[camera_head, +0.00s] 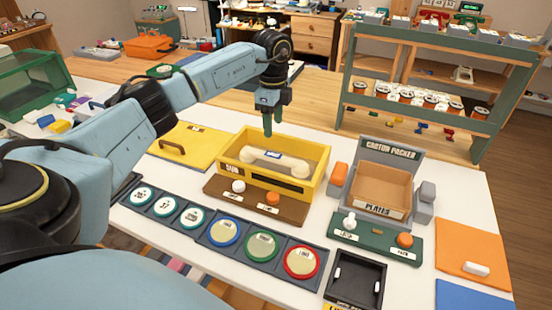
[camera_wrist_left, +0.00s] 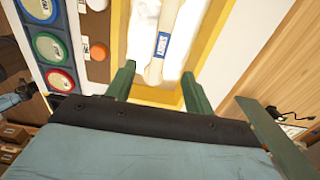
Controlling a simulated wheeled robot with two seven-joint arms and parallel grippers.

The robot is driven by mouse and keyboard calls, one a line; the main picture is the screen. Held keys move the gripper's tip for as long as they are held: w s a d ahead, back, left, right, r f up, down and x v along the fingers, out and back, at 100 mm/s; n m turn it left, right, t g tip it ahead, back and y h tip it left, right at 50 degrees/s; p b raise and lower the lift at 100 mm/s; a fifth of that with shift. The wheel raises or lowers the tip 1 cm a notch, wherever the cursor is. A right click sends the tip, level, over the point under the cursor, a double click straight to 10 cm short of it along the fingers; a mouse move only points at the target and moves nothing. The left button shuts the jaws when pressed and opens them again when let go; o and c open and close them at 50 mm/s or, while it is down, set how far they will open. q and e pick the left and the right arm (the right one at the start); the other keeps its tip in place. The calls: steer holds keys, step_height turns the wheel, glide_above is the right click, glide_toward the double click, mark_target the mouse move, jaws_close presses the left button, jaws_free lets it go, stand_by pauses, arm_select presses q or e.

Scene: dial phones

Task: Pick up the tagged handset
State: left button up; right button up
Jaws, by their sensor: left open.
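The tagged handset (camera_head: 273,155) is cream-coloured with a blue-and-white tag. It lies inside a yellow open-topped box (camera_head: 313,193) on the white table. In the left wrist view the handset (camera_wrist_left: 157,68) shows its tag and runs up out of the frame. My left gripper (camera_head: 268,130) points down above the back edge of the box. Its two green fingers stand apart in the left wrist view (camera_wrist_left: 158,84), with the near end of the handset between them in the picture. It is open and empty. My right gripper is not in view.
A brown panel (camera_head: 253,209) with a white and an orange knob stands before the box. A yellow lid with a handle (camera_head: 187,147) lies left. The carton packer (camera_head: 383,187) stands right, and coloured dials (camera_head: 261,245) line the front.

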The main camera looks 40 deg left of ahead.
arm_select(q)
glide_above(273, 155)
steer(key=f, duration=0.6)
steer(key=shift+s+d+f+b, duration=0.2)
steer(key=shift+s+f+b, duration=0.05)
steer(key=shift+b, duration=0.1)
steer(key=shift+f, duration=0.9)
steer(key=f, duration=0.2)
steer(key=f+b, duration=0.1)
steer(key=shift+w+a+f, duration=0.1)
steer(key=shift+w+f, duration=0.1)
steer(key=shift+f, duration=0.6)
jaws_close()
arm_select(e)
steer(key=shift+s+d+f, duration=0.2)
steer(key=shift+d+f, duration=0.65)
